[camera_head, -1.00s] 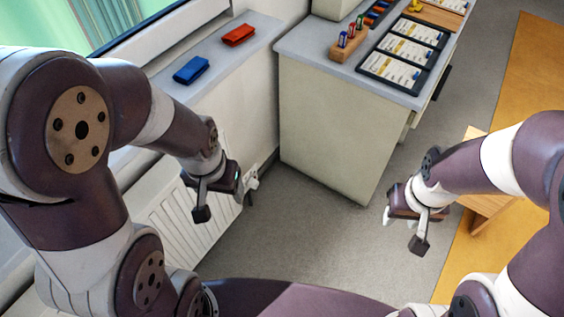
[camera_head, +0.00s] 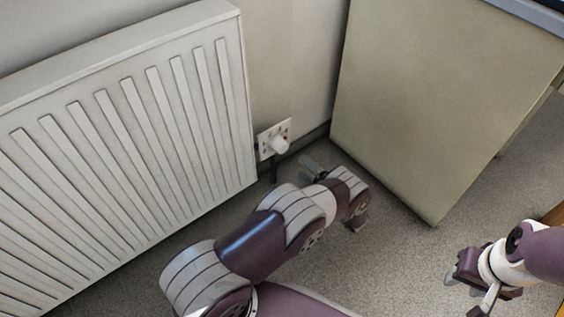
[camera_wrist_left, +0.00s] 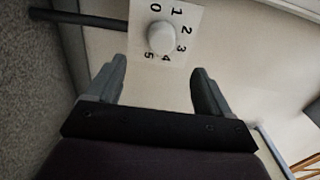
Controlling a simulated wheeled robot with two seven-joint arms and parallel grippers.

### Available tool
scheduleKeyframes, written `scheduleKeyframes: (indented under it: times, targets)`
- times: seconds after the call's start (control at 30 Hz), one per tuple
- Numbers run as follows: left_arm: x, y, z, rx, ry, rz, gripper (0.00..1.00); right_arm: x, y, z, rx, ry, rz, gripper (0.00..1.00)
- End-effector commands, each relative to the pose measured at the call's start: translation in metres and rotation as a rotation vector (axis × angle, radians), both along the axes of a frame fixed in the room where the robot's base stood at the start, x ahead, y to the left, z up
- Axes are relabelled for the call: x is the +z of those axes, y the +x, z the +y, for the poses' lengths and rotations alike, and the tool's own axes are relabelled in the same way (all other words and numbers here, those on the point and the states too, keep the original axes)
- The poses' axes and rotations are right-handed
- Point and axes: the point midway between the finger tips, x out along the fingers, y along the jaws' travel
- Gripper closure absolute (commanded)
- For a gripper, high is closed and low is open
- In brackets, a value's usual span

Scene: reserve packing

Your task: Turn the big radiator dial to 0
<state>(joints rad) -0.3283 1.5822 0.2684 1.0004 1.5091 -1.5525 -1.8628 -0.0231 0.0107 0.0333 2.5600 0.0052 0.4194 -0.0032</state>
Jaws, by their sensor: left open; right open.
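The big radiator dial (camera_head: 280,145) is a white round knob on a pale square plate (camera_head: 264,150) low on the wall, just right of the radiator (camera_head: 150,120). In the left wrist view the dial (camera_wrist_left: 161,38) shows with the numbers 0 to 5 around it; its pointer cannot be made out. My left gripper (camera_wrist_left: 158,70) is open and empty, its fingers pointing toward the plate, with the dial beyond and between the tips, apart from them. In the head view my left wrist partly hides this gripper. My right gripper (camera_head: 467,290) is open and empty at the lower right.
A beige cabinet (camera_head: 425,100) stands right of the dial, close to my left gripper. A dark pipe (camera_wrist_left: 80,18) runs beside the plate in the left wrist view. Grey carpet (camera_head: 400,255) is clear between my arms.

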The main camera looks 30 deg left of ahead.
Motion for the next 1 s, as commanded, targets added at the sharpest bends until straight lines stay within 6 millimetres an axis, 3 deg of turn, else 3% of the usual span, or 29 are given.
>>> scheduleKeyframes:
  times: [0.43,0.6,0.87,1.0]
  targets:
    - [-0.002,0.038,0.095,0.004,0.000,-0.002,0.19,-0.039,0.000,0.000,0.000,0.000,0.000,0.57]
    - [0.001,0.045,0.110,0.002,-0.001,-0.002,0.19,-0.044,0.000,0.000,0.000,0.000,0.000,0.57]
    - [0.003,0.046,0.111,0.000,-0.001,-0.002,0.19,-0.043,0.000,0.000,0.000,0.000,0.000,0.57]
    - [0.003,0.046,0.111,0.000,-0.001,-0.002,0.65,-0.043,0.000,0.000,0.000,0.000,0.000,0.57]
